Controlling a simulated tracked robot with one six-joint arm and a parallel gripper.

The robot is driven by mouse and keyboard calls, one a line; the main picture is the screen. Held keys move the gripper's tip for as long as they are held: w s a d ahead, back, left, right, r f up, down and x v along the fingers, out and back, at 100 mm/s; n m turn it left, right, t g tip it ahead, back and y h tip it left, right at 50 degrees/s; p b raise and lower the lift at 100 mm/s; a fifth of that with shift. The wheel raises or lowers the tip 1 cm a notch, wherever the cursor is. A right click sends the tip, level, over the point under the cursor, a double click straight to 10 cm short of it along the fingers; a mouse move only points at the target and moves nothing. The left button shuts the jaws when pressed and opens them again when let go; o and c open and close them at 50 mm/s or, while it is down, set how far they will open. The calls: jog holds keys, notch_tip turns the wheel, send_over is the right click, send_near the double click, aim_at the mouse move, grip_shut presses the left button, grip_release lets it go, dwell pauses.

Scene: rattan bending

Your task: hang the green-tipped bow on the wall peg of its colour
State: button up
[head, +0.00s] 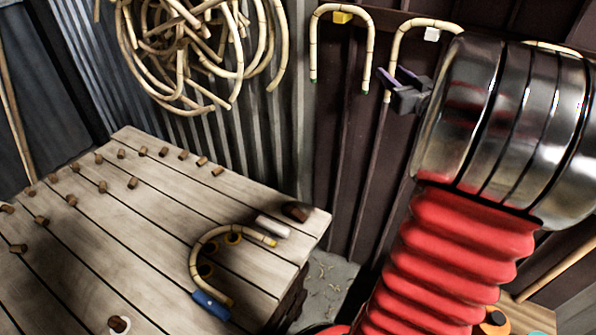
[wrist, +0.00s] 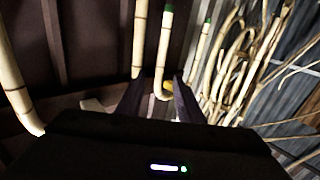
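The green-tipped bow (head: 371,45) hangs upside-down-U fashion over the yellow wall peg (head: 342,17), both dark green tips pointing down. In the wrist view the bow (wrist: 165,45) and yellow peg (wrist: 169,87) appear beyond my fingers, inverted. My gripper (head: 400,82) is at the wall, right of this bow and below the white peg (head: 432,34). Its fingers are apart, also in the wrist view (wrist: 157,90). The left leg of a second bow (head: 396,48), on the white peg, runs close by the fingers; I cannot tell whether it passes between them.
A bow with yellow tips (head: 205,240) lies on the bench (head: 150,225) around round forms, beside a blue block (head: 211,305) and a white block (head: 272,226). Short wooden pegs stand on the bench. Coiled rattan (head: 190,45) hangs at the back. A third bow (head: 552,47) is mostly hidden by my arm.

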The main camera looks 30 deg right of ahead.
jog(key=w+a+m+g+h, duration=0.15)
jog(key=a+g, duration=0.35)
jog(key=a, duration=1.5)
jog(key=s+a+f+n+g+y, duration=0.1)
jog(key=s+a+f+g+y, duration=0.1)
jog(key=s+a, duration=0.4)
jog(key=s+a+f+n+g+y, duration=0.2)
jog(key=s+a+f, duration=0.3)
jog(key=a, duration=0.6)
jog(key=s+a+f+n+g+y, duration=0.1)
jog(key=s+a+f+g+y, duration=0.1)
jog(key=s+a, duration=0.4)
jog(key=a+f+y, duration=0.1)
jog(key=a+f, duration=0.1)
jog(key=a, duration=0.1)
jog(key=shift+s+a+n+g, duration=0.3)
jog(key=shift+s+n, duration=0.05)
jog(key=shift+o, duration=0.5)
jog(key=shift+d+f, duration=0.1)
